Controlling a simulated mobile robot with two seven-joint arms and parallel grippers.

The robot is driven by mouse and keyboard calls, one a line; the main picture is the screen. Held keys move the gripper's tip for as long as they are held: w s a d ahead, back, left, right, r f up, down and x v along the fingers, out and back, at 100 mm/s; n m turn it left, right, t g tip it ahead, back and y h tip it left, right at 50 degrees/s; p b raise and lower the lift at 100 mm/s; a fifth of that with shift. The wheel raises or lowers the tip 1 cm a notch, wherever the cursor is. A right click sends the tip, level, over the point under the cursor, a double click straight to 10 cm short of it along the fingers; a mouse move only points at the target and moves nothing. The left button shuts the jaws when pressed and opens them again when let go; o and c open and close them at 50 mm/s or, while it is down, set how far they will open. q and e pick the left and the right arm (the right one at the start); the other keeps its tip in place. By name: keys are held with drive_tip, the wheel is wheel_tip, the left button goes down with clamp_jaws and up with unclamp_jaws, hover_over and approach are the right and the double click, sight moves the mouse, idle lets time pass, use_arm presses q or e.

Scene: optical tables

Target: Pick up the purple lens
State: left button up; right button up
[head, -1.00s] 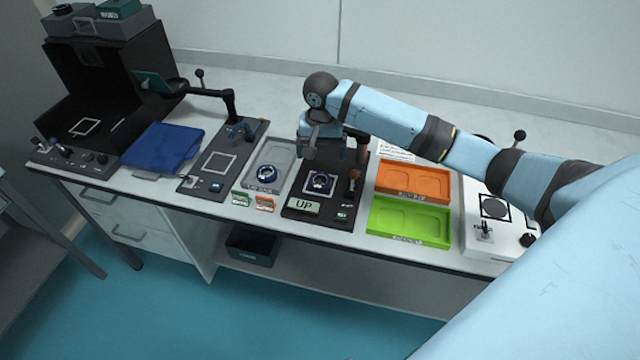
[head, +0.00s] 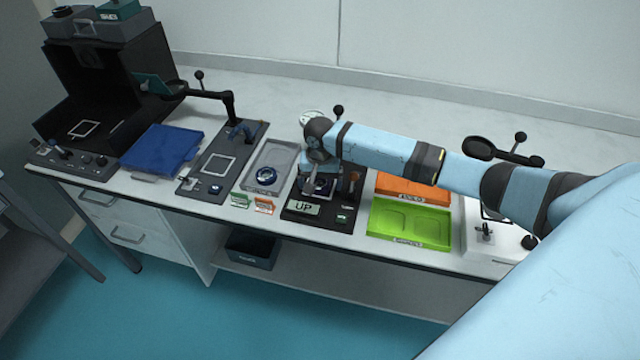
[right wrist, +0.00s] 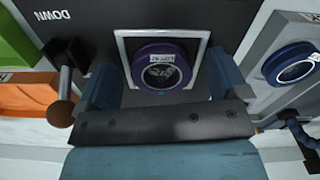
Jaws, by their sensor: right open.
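The purple lens (right wrist: 148,77) is a short round ring with a small white label. It sits inside a white square outline on a dark device (right wrist: 105,20). In the head view my gripper mostly hides the lens; the dark device (head: 300,215) carries an "UP" sign there. My right gripper (right wrist: 163,82) is open, with one blue finger on each side of the lens and a gap at both sides. In the head view the right gripper (head: 317,180) is low over the device. My left gripper is not in view.
A second lens (head: 266,176) with a blue ring lies in the grey tray (head: 285,153) beside the device. An orange tray (head: 400,186) and a green tray (head: 408,220) stand on the other side. A brown-knobbed post (right wrist: 62,112) rises close to one finger.

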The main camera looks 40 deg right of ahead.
drive_tip(key=c, duration=1)
drive_tip(key=shift+c, duration=0.4)
drive_tip(key=shift+r, duration=0.15)
